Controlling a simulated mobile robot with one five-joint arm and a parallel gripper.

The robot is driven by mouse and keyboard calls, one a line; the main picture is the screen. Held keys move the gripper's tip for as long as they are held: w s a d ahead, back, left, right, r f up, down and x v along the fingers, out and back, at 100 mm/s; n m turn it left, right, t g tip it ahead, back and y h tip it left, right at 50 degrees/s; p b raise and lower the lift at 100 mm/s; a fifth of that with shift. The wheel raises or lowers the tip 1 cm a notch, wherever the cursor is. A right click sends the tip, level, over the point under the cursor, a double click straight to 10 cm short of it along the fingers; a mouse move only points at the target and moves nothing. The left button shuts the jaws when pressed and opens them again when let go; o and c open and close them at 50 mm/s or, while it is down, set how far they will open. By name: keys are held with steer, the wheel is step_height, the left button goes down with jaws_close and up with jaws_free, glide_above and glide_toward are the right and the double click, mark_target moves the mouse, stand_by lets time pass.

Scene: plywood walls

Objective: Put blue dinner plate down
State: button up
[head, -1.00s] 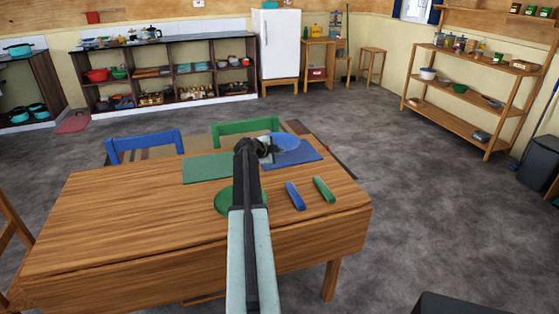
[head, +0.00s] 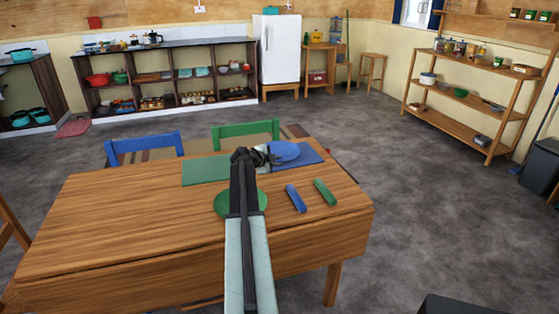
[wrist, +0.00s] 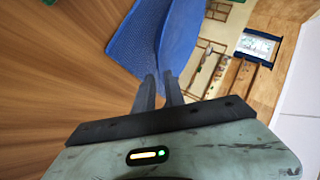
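The blue dinner plate (head: 286,151) is over the blue placemat (head: 312,156) at the table's far right edge. It also shows in the wrist view (wrist: 183,32), beside the textured blue mat (wrist: 128,38). My gripper (head: 265,157) is at the plate's near-left rim. In the wrist view my gripper's fingers (wrist: 159,88) are close together with the plate's rim between their tips. The plate is low over the mat; I cannot tell whether it touches it.
A green plate (head: 222,204) lies under my arm on the wooden table (head: 130,215). A green placemat (head: 205,171) is at the far edge. A blue bar-like item (head: 296,198) and a green one (head: 325,192) lie right of my arm. The table's left side is clear.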

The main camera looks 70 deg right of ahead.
steer(key=p+v, duration=0.3)
steer(key=v, duration=0.6)
steer(key=shift+a+r+p, duration=0.2)
steer(key=shift+a+p, duration=0.1)
steer(key=shift+p, duration=0.1)
